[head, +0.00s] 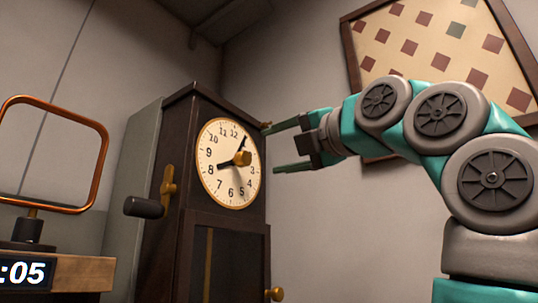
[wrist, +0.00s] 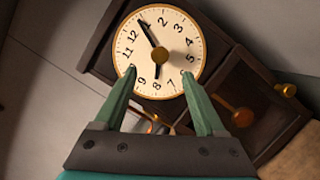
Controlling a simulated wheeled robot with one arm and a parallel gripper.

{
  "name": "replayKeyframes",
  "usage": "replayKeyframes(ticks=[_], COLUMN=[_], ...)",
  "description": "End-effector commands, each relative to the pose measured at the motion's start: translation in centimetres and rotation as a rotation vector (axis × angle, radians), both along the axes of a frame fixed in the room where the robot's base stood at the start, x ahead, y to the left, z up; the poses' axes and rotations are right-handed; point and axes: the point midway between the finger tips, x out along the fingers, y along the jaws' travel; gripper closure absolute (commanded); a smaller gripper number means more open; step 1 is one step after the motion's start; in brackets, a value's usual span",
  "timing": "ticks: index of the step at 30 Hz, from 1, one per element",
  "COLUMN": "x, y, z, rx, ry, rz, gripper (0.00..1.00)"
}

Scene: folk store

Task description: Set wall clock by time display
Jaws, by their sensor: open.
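A dark wooden case clock stands left of my gripper in the head view. Its round cream face (head: 218,136) has a gold rim, dark hands and a gold knob (head: 241,158) at the centre. The long hand points near 1 and the short hand near 8. A digital display (head: 25,272) at the lower left reads ":05"; its hour is cut off. My gripper (head: 275,150) is open and empty, right of the face. In the wrist view, its fingertips (wrist: 158,72) overlap the clock face (wrist: 182,28), either side of the short hand and below the centre knob (wrist: 160,56).
A dark-handled lever (head: 150,207) sticks out from the clock's left side. A gold knob (head: 274,294) is on the lower case. An orange-framed stand (head: 104,150) is at left on a wooden surface. A framed checkered panel (head: 440,60) hangs behind my arm.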

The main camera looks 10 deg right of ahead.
Motion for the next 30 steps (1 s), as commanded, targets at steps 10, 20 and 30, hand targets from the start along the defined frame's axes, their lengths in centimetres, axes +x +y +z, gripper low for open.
replayKeyframes(ticks=[10,20,30], x=[2.4,5.0,7.5], y=[1.4,2.9,4.4], z=[0.4,0.8,1.4], rx=[-0.002,0.000,0.000], ry=[0.006,0.006,0.003], rz=[0.001,0.001,0.001], gripper=[0.28,0.28,0.28])
